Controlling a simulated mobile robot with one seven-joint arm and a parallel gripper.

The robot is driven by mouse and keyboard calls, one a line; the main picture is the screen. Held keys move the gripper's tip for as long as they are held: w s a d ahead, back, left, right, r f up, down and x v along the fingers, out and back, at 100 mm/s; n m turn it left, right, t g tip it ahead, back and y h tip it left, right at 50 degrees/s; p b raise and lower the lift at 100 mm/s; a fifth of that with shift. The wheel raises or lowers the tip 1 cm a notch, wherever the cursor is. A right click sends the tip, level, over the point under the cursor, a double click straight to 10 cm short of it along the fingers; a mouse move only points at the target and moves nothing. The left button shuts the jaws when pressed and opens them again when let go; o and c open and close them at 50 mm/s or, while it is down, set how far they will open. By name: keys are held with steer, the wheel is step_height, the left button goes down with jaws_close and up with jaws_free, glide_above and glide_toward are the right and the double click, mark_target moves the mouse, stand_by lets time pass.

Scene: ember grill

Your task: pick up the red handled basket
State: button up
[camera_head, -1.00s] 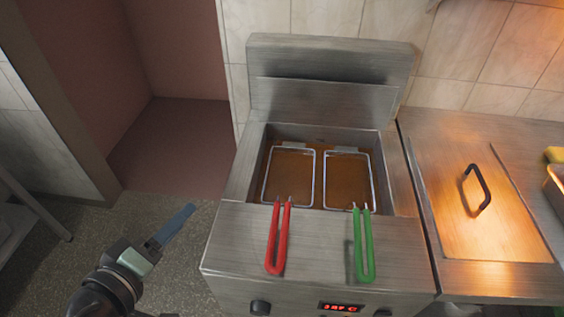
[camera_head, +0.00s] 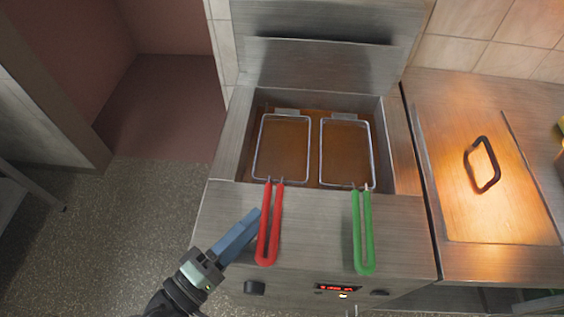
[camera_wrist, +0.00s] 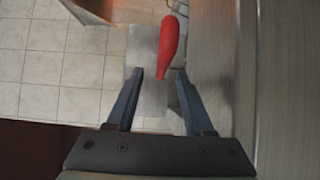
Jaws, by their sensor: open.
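The red handled basket (camera_head: 283,150) sits in the left side of the fryer's oil well. Its red handle (camera_head: 269,225) reaches forward over the fryer's front top. My gripper (camera_head: 255,218) is just left of the red handle in the head view, with blue fingers pointing toward it. In the wrist view the open fingers (camera_wrist: 159,74) are apart, and the red handle (camera_wrist: 168,50) shows between and beyond their tips. Nothing is held. The wire part of the basket is mostly hidden in the wrist view.
A green handled basket (camera_head: 346,152) sits beside it on the right, its green handle (camera_head: 363,235) also reaching forward. A steel counter with a black-handled lid (camera_head: 485,165) adjoins on the right. The floor (camera_head: 120,230) at left is clear.

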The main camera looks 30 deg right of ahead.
mark_target(268, 205)
steer(key=p+x, duration=0.1)
steer(key=x, duration=0.4)
steer(key=shift+w+d+f, duration=0.1)
steer(key=shift+w, duration=0.1)
jaws_close()
stand_by(1.2)
